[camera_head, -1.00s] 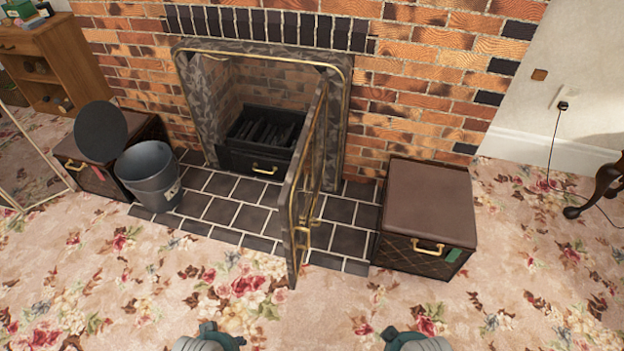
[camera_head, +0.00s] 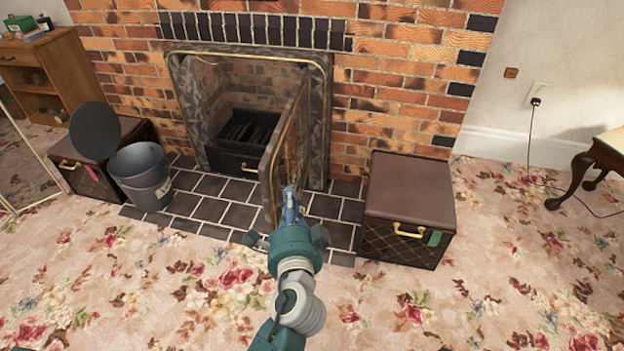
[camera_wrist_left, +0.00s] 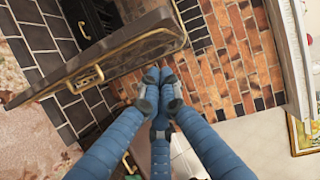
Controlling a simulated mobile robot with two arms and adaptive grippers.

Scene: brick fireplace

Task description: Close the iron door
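The iron door (camera_head: 268,170), dark with brass trim, stands partly open, projecting from the right side of the fireplace opening (camera_head: 210,110). My left gripper (camera_head: 290,192) is at the door's right face, and its body covers part of the lower door. In the left wrist view, the door (camera_wrist_left: 110,57) with its brass handle (camera_wrist_left: 85,80) lies up and left of the fingers. The left fingertips (camera_wrist_left: 159,76) are together with nothing visible between them, close to the door's edge; I cannot tell whether they touch it. My right gripper does not show.
A brown box (camera_head: 410,185) stands right of the hearth. A metal bucket (camera_head: 142,178) and another box (camera_head: 85,178) stand at the left. Dark hearth tiles (camera_head: 215,212) lie below the opening. Flowered carpet (camera_head: 150,290) in front is clear.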

